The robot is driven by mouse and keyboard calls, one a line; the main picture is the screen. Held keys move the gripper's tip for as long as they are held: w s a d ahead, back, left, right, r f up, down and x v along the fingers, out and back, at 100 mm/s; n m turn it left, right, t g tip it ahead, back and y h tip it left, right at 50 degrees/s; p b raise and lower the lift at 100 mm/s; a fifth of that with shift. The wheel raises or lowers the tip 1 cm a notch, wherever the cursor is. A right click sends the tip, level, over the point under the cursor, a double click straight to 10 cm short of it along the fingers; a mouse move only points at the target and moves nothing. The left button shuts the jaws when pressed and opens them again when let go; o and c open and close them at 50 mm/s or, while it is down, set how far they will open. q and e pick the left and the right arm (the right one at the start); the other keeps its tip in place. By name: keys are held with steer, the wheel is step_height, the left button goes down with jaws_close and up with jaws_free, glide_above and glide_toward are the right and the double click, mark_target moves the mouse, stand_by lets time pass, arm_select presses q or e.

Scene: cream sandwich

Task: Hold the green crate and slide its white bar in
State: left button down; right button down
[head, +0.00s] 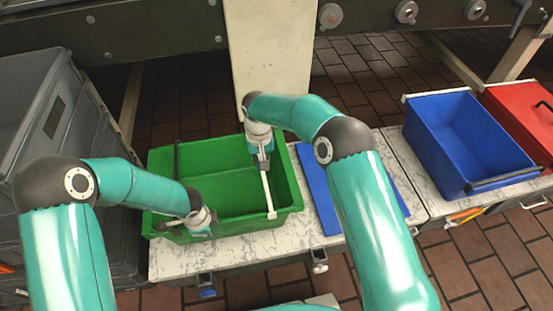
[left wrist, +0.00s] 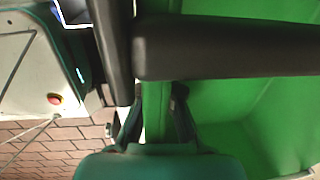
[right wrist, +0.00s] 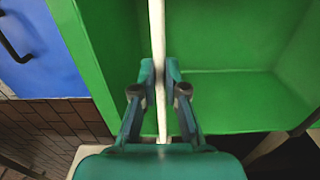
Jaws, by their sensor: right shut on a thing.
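The green crate (head: 222,207) sits on the marbled table, its open side up. My left gripper (head: 197,221) is at the crate's near left. In the left wrist view its fingers (left wrist: 158,95) stand apart on either side of the green wall (left wrist: 160,112), with a pale gap beside one finger. My right gripper (head: 264,165) is shut on the white bar (head: 268,195) over the crate's right part. The bar's near end is by the near rim; whether it touches is unclear. It also shows between the fingers in the right wrist view (right wrist: 157,30).
A dark bar (head: 177,165) lies along the crate's left side. A flat blue panel (head: 318,190) lies right of the crate. Blue (head: 460,140) and red (head: 520,115) crates stand farther right. A large grey container (head: 60,110) is close on the left.

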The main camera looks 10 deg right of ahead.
steer(key=shift+a, duration=0.25)
steer(key=c, duration=1.2)
jaws_free()
steer(key=shift+d, duration=0.1)
step_height(320, 180, up, 12)
arm_select(q)
steer(key=c, duration=1.2)
jaws_free()
steer(key=shift+o, duration=0.2)
steer(key=shift+r, duration=0.15)
